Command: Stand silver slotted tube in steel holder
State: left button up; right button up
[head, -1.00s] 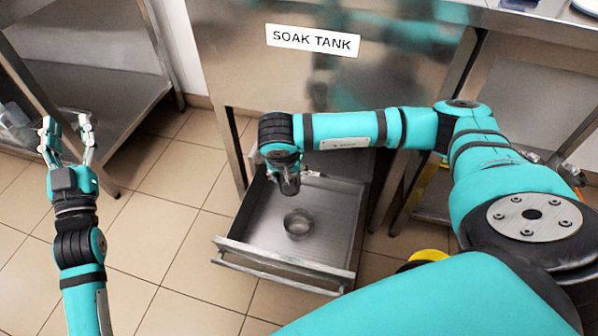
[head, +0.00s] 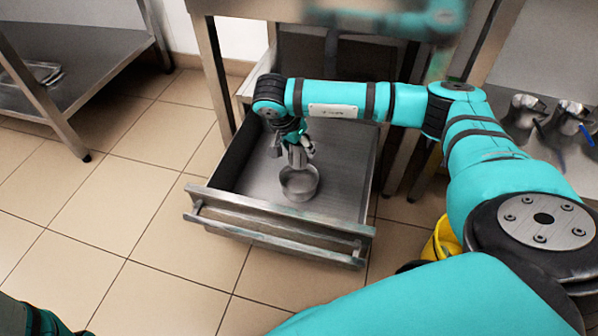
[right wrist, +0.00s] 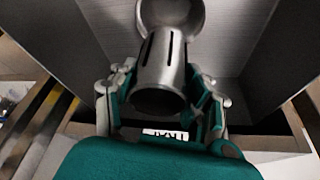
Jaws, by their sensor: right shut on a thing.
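The silver slotted tube (right wrist: 160,66) is held in my right gripper (right wrist: 164,95), whose fingers are shut on its sides; dark slots show in its wall. In the head view the tube (head: 297,157) hangs roughly upright below my right gripper (head: 293,138). The round steel holder (head: 299,186) stands on the floor of the open drawer, right under the tube. In the right wrist view the tube's far end overlaps the holder (right wrist: 193,30); I cannot tell whether it is inside the rim. My left gripper is out of view.
The drawer (head: 270,232) is pulled out, with side walls around the holder and a bar handle in front. A yellow object (head: 443,240) stands right of it. Steel cups (head: 524,110) sit on a surface at the right. Tiled floor at the left is clear.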

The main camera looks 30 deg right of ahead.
notch_tip(320, 180, down, 10)
jog(key=b, duration=0.6)
jog(key=shift+r+b, duration=0.1)
jog(key=shift+b, duration=0.3)
jog(key=shift+f, duration=0.25)
jog(key=shift+r, duration=0.2)
jog(key=shift+f, duration=0.3)
jog(key=o, duration=1)
jog(key=shift+o, duration=0.2)
